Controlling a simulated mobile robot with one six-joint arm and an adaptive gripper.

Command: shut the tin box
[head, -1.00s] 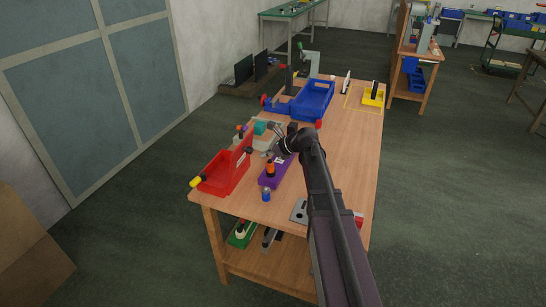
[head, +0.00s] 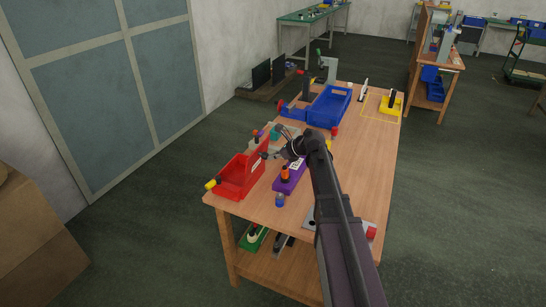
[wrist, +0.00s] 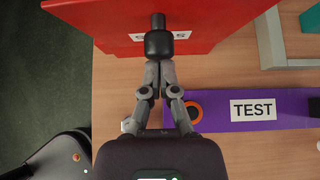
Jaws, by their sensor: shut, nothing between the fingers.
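The tin box is most likely the red box (head: 238,182) on the near left of the workbench. It stands open, with a red lid panel (head: 264,149) raised along its right side. In the wrist view the red panel (wrist: 80,18) fills the top, with a partly hidden white label and a black knob (wrist: 158,43) on a short stem. My gripper (head: 268,155) is beside the raised panel in the head view. In the wrist view my gripper (wrist: 158,68) is shut and empty, its tips right at the knob; I cannot tell whether they touch.
A purple block (head: 290,178) marked TEST lies right of the red box, with a blue-capped bottle (head: 280,200) in front. A yellow knob (head: 211,184) sticks out at the box's left. A blue bin (head: 329,108) stands farther back. The bench's right side is mostly clear.

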